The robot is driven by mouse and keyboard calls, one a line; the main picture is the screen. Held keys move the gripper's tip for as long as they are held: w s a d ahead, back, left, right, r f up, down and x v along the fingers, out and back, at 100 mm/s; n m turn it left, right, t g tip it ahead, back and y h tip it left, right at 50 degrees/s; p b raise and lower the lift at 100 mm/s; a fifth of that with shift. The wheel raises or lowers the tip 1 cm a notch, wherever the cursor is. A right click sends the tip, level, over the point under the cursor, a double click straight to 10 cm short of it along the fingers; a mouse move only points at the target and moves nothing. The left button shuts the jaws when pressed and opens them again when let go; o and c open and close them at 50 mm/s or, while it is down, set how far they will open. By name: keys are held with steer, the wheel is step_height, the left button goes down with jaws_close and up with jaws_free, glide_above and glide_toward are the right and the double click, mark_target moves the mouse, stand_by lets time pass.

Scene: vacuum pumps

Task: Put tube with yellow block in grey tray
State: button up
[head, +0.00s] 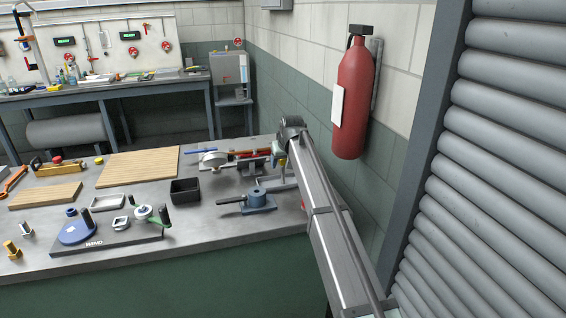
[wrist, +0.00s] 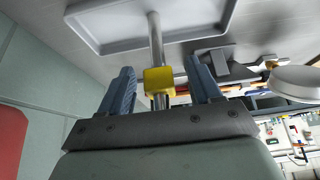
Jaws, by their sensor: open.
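The yellow block (wrist: 158,80) sits on a thin metal tube (wrist: 154,35) and lies between the two blue fingers of my gripper (wrist: 161,82) in the wrist view. The fingers are spread, with gaps visible on both sides of the block. The tube's far end overlaps a grey rimmed tray (wrist: 88,39); I cannot tell whether it touches the tray. In the head view the yellow block (head: 282,162) is a small spot under the end of my arm, and the grey tray (head: 284,187) is partly hidden there.
A blue vise-like part (head: 258,201) and a black bin (head: 185,191) stand left of my arm. Pump parts lie on a dark base (head: 110,241). A wooden board (head: 138,166) lies behind. A red fire extinguisher (head: 352,95) hangs on the wall at right.

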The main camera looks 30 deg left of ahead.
steer(key=v, duration=1.3)
steer(key=shift+r, duration=0.4)
steer(key=shift+c, duration=0.4)
jaws_close()
steer(key=shift+d, duration=0.1)
stand_by(0.8)
